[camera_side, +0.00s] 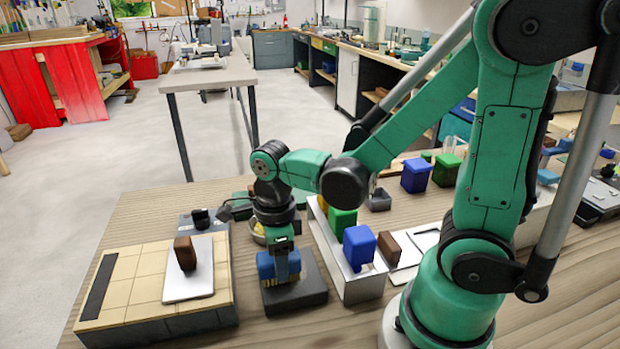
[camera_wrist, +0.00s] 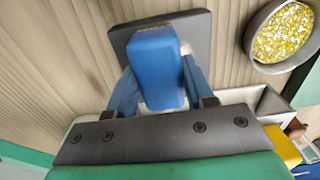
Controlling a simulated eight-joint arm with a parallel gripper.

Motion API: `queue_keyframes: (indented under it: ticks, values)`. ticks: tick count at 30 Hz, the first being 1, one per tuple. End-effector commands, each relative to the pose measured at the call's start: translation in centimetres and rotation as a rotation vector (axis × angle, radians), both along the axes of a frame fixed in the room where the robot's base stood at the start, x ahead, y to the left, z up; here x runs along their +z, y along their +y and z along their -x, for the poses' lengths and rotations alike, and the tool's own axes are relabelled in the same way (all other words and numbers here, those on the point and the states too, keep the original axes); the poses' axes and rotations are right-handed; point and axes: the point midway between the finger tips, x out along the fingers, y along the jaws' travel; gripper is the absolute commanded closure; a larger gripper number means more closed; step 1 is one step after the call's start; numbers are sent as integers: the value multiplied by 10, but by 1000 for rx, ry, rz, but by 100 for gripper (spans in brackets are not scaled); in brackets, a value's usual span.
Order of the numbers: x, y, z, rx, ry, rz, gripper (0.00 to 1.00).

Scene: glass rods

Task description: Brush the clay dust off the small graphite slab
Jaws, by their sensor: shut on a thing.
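My gripper (camera_side: 281,262) points straight down and is shut on a blue brush (camera_side: 265,265). Tan bristles show under its blue block in the side view. In the wrist view the blue brush (camera_wrist: 158,62) sits between my two blue fingers. The small graphite slab (camera_side: 312,290) is a dark, flat block on the wooden table, directly under the brush. In the wrist view its dark top (camera_wrist: 122,28) shows around the brush. The bristles are at or just above the slab's top; I cannot tell if they touch. I cannot make out clay dust on the slab.
A long white tray (camera_side: 360,290) with coloured blocks stands close right of the slab. A tiled board (camera_side: 125,285) with a white plate (camera_side: 200,285) and brown block (camera_side: 185,254) lies left. A bowl of yellow bits (camera_wrist: 284,34) is near. Bare table shows in front.

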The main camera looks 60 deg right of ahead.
Motion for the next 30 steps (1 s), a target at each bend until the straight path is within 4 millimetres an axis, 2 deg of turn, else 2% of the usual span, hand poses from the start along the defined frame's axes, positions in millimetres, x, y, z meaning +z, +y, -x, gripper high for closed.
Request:
queue_keyframes:
  ticks: [6,9,30]
  values:
    - [-1,15,-14,3,0,0,100]
    - [0,6,-20,-4,0,0,100]
    - [-2,-39,27,-4,0,0,100]
